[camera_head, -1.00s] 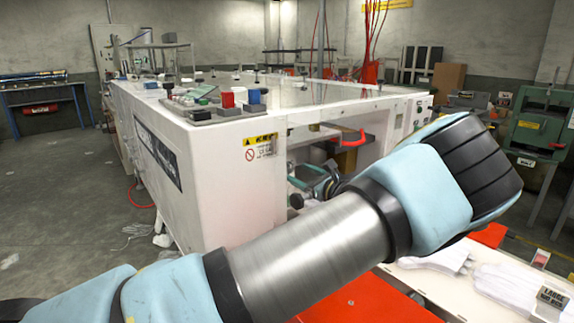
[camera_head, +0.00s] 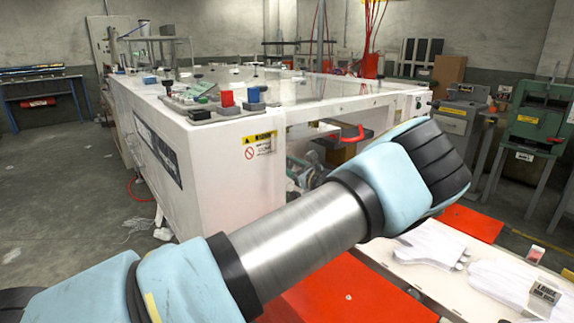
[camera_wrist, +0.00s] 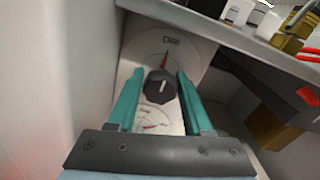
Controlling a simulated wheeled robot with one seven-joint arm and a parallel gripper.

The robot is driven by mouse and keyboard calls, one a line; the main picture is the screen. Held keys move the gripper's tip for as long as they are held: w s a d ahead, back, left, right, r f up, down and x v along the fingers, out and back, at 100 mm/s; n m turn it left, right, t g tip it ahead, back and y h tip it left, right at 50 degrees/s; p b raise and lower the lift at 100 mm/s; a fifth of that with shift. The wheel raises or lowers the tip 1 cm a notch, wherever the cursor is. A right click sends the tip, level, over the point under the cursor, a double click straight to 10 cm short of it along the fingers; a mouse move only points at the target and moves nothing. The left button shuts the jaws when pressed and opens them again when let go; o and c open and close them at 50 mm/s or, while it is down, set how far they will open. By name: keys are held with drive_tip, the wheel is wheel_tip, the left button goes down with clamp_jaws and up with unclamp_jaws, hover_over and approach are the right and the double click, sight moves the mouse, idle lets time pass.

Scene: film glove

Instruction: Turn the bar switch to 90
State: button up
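The bar switch (camera_wrist: 161,86) is a dark round knob with a light pointer line, on a pale panel with a dial scale. In the wrist view it lies between the two teal fingers of my gripper (camera_wrist: 160,88). The fingers are open, with a gap visible on both sides of the knob. A red mark (camera_wrist: 165,58) and a small label (camera_wrist: 171,40) sit above the knob. A second dial face (camera_wrist: 152,121) shows below it, partly covered by the gripper. In the head view my arm crosses the front, and the gripper and switch cannot be made out.
The white machine (camera_head: 215,172) stands left of my arm. A shelf edge (camera_wrist: 225,33) runs above the panel. A yellow box (camera_wrist: 268,128) lies right of the fingers. White gloves (camera_head: 430,246) lie on the table at right, beside a red surface (camera_head: 335,290).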

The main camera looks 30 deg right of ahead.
clamp_jaws()
drive_tip(key=shift+m, duration=0.3)
drive_tip(key=m+p, duration=0.2)
drive_tip(key=m, duration=0.2)
drive_tip(key=shift+r, duration=0.15)
drive_tip(key=m+p, duration=0.1)
drive_tip(key=m, duration=0.4)
drive_tip(key=m+p, duration=0.1)
drive_tip(key=m, duration=0.3)
drive_tip(key=shift+d+p, duration=0.1)
drive_tip(key=shift+p, duration=0.3)
drive_tip(key=shift+m+p, duration=0.45)
drive_tip(key=shift+m, duration=1.65)
